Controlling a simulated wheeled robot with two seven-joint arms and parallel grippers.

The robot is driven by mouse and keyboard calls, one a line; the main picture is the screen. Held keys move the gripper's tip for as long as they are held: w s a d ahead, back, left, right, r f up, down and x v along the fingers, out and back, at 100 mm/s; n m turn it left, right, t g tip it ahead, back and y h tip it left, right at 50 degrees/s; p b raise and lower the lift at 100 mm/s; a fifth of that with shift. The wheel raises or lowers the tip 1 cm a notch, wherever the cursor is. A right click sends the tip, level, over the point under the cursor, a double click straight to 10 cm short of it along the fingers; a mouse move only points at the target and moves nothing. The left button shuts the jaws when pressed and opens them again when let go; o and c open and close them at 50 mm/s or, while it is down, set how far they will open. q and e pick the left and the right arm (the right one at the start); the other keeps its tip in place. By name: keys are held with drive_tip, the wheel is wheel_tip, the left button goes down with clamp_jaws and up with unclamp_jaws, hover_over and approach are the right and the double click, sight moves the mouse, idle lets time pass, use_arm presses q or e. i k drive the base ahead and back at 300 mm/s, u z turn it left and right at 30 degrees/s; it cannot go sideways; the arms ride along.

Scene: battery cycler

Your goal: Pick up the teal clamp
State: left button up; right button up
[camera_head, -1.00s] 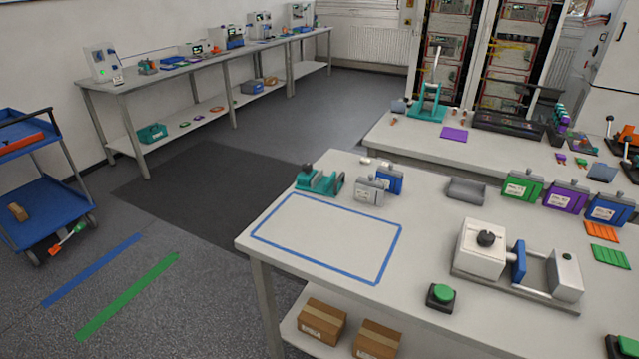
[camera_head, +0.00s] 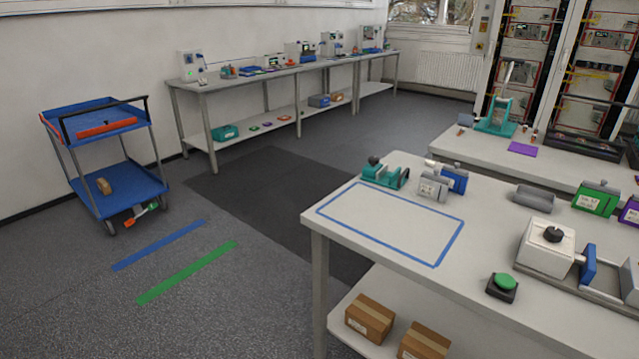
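A teal clamp (camera_head: 385,173) with a dark knob and grey parts sits on the near white table (camera_head: 480,238), at its far left corner behind the blue taped rectangle (camera_head: 392,222). A taller teal device with an upright lever (camera_head: 497,115) stands on the table behind; it is teal too, but looks like a press. Neither of my grippers shows in the head view.
Grey and blue modules (camera_head: 434,186) stand right of the clamp. A green button (camera_head: 503,285) and a white fixture (camera_head: 546,247) are on the table's right. A blue cart (camera_head: 118,190) stands at left. The floor between cart and table is open.

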sight(394, 181)
drive_tip(key=u, duration=0.7)
drive_tip(key=k, duration=0.9)
drive_tip(key=u, duration=0.85)
drive_tip(key=i, duration=1.65)
drive_tip(key=z, duration=0.25)
drive_tip(key=i, duration=2.05)
drive_tip(key=z, duration=1.2)
drive_tip(key=i, duration=1.3)
drive_tip(key=z, duration=1.3)
